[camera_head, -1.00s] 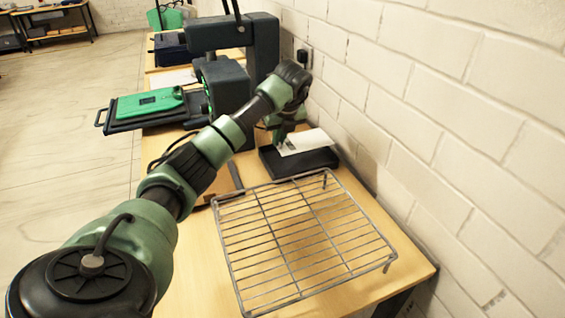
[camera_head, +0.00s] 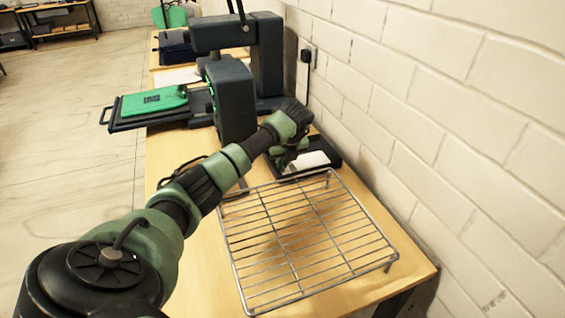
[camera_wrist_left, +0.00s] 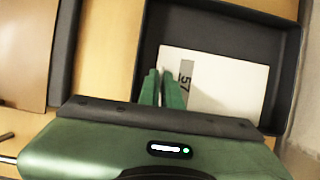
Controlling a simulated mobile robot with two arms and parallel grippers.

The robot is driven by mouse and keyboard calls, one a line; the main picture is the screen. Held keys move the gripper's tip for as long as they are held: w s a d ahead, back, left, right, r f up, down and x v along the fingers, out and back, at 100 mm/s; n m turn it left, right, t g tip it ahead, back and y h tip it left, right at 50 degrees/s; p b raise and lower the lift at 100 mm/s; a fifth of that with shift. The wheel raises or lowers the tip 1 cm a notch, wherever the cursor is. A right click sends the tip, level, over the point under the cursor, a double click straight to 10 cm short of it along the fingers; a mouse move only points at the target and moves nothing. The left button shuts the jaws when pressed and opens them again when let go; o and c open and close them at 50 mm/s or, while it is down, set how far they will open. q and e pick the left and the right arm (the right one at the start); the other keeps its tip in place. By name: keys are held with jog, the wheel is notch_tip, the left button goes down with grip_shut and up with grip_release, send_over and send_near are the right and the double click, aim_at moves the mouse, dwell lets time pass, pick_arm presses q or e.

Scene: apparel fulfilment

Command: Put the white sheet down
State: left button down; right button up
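The white sheet (camera_head: 308,160) lies low in the black tray (camera_head: 335,157) beside the wall and looks roughly flat. In the left wrist view the sheet (camera_wrist_left: 228,85) bears a grey strip marked "57", inside the tray (camera_wrist_left: 285,80). My left gripper (camera_head: 280,162) reaches down into the tray. Its green fingers (camera_wrist_left: 161,78) are close together at the sheet's left edge. A narrow gap seems to show between them, but I cannot tell whether they still pinch the sheet. My right gripper is not in view.
A wire rack (camera_head: 300,240) stands on the wooden table in front of the tray. A dark press-like machine (camera_head: 232,100) stands behind, with a green folded item (camera_head: 152,101) on its plate (camera_head: 125,122). The white brick wall (camera_head: 430,120) is close on the right.

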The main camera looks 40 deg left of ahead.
pick_arm(q)
jog(key=c, duration=1.6)
grip_release()
jog(key=shift+f, duration=0.15)
jog(key=shift+r, duration=0.2)
jog(key=b+v, duration=0.1)
jog(key=v, duration=1.1)
